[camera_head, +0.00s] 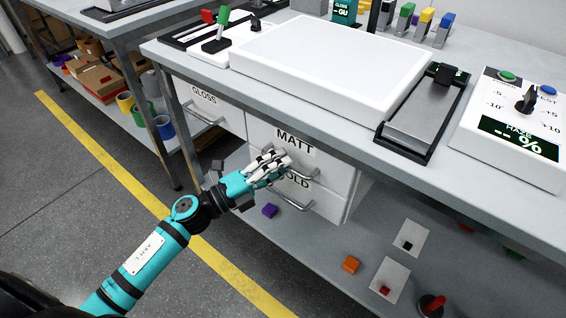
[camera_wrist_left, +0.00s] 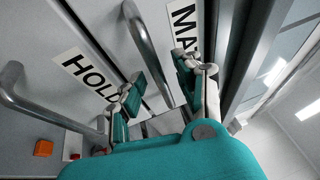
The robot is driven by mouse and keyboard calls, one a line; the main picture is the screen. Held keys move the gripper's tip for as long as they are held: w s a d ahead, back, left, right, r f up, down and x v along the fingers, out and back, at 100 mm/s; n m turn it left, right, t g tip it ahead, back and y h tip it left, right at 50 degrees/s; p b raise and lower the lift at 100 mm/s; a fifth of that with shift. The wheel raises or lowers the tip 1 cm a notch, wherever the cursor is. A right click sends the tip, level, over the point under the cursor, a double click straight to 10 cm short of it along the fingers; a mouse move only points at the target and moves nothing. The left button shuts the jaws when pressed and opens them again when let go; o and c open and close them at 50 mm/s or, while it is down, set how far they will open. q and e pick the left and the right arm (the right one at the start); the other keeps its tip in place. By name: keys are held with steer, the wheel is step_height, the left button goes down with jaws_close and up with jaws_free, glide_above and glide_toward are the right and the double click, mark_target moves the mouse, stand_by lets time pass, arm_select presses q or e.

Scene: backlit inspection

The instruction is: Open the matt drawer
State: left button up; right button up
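The matt drawer (camera_head: 336,172) has a white front with a black "MATT" label and sits under the bench top. It looks shut. Its grey bar handle (camera_head: 301,176) is partly hidden by my left gripper (camera_head: 277,163) in the head view. In the left wrist view, the handle (camera_wrist_left: 148,45) runs down between the two fingers of my left gripper (camera_wrist_left: 160,88). The fingers are apart, one on each side of the bar, and I cannot tell whether either touches it. My right gripper is not in view.
The hold drawer (camera_head: 322,205), with its own handle (camera_head: 290,202), is directly below. The gloss drawer (camera_head: 206,101) is to the left. A bench top (camera_head: 352,141) overhangs the drawers. A lower shelf (camera_head: 320,254) carries small blocks and cards.

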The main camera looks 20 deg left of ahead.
arm_select(q)
steer(key=shift+w+d, duration=0.3)
steer(key=shift+w, duration=0.05)
jaws_close()
stand_by(0.4)
